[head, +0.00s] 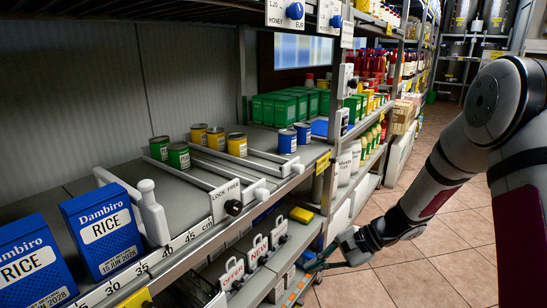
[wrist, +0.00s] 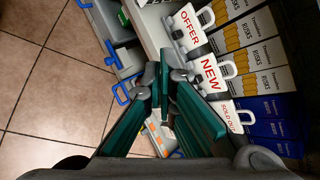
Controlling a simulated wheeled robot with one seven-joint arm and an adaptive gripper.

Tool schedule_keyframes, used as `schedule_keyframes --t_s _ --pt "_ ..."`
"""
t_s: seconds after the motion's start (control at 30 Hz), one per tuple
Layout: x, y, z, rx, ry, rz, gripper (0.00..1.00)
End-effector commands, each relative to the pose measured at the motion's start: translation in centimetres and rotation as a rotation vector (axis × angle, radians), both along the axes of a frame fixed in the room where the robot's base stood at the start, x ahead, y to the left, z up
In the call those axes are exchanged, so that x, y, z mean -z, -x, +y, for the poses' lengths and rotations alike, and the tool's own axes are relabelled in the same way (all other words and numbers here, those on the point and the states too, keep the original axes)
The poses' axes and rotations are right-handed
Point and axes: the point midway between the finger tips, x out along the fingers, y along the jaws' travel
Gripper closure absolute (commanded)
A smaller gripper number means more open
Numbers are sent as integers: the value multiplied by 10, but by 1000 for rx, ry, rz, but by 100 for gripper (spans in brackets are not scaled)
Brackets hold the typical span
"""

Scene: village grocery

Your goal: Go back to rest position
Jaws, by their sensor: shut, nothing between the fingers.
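My gripper (head: 318,264) is at the lower middle right of the head view, low beside the shelf front, with my arm reaching down to it from the right. In the wrist view my gripper (wrist: 170,75) shows its two green fingers shut, with nothing held. Beyond the fingers in that view are signs reading OFFER (wrist: 188,27), NEW (wrist: 209,72) and SOLD OUT (wrist: 229,115). They partly lie behind the right finger. I cannot tell whether the fingers touch anything.
Blue rice boxes (head: 102,230), several cans (head: 237,145) and green boxes (head: 273,109) stand on the upper shelf. A yellow item (head: 301,215) lies on the lower shelf, near the signs. The tiled floor (head: 440,240) right of the shelf looks clear.

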Motion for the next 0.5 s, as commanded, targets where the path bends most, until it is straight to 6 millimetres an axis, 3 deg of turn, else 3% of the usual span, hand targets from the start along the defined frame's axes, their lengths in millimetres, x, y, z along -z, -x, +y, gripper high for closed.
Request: schedule_keyframes --t_s 0.03,0.2,0.5 --pt "-23 11 4 -51 25 -30 100" --pt "-79 56 11 -213 108 -95 100" --pt "-151 150 9 -467 287 -188 100"
